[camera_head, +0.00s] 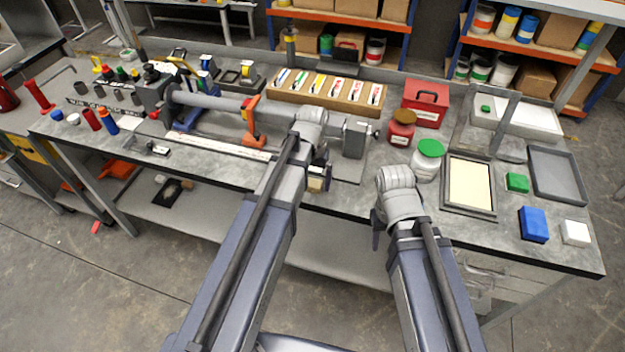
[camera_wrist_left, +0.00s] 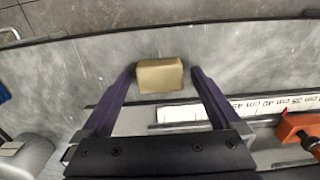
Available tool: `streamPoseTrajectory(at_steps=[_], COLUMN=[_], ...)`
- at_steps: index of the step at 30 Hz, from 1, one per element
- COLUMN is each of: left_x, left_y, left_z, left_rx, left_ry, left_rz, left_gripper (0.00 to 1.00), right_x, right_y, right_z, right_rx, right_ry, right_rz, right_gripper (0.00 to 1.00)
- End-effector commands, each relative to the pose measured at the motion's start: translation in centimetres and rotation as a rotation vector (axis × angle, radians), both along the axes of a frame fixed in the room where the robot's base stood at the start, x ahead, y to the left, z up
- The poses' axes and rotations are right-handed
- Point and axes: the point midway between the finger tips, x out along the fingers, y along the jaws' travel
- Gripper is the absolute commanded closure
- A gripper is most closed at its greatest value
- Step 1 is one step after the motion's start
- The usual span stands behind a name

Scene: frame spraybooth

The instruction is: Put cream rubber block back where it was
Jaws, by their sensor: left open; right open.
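The cream rubber block (camera_wrist_left: 160,78) lies on the grey bench top near its edge, in the left wrist view. My left gripper (camera_wrist_left: 163,72) is open, with one finger on each side of the block and gaps at both sides. In the head view, the block (camera_head: 315,184) shows in part at the front edge of the bench, below my left wrist. My right gripper (camera_head: 377,230) is open and largely hidden by its own arm, at the front of the bench.
A steel ruler (camera_wrist_left: 190,112) and an orange clamp (camera_wrist_left: 300,130) lie close to the left gripper. A green-lidded jar (camera_head: 428,160) and a framed cream pad (camera_head: 469,185) stand near the right arm. A blue block (camera_head: 533,225) and white block (camera_head: 575,233) sit at the right.

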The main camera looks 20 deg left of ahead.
Motion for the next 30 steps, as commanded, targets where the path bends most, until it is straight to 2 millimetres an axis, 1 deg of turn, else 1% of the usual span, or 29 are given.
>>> streamPoseTrajectory(at_steps=[1,5,18,21,25,30], left_x=[0.0,0.0,0.0,0.0,0.0,0.0], left_y=[0.0,0.0,0.0,0.0,0.0,0.0], left_z=[0.9,2.5,9.1,10.4,11.4,11.5], left_rx=[0.0,0.0,0.0,0.0,0.0,0.0], left_ry=[0.0,0.0,0.0,0.0,0.0,0.0], left_rz=[0.0,0.0,0.0,0.0,0.0,0.0], left_gripper=[0.02,0.02,0.02,0.02,0.02,0.02], right_x=[0.0,0.0,0.0,0.0,0.0,0.0], right_y=[0.0,0.0,0.0,0.0,0.0,0.0], right_z=[0.9,2.5,9.1,10.4,11.4,11.5], right_rx=[0.0,0.0,0.0,0.0,0.0,0.0], right_ry=[0.0,0.0,0.0,0.0,0.0,0.0], right_rz=[0.0,0.0,0.001,0.002,0.002,0.003], right_gripper=[0.5,0.5,0.5,0.5,0.5,0.5])
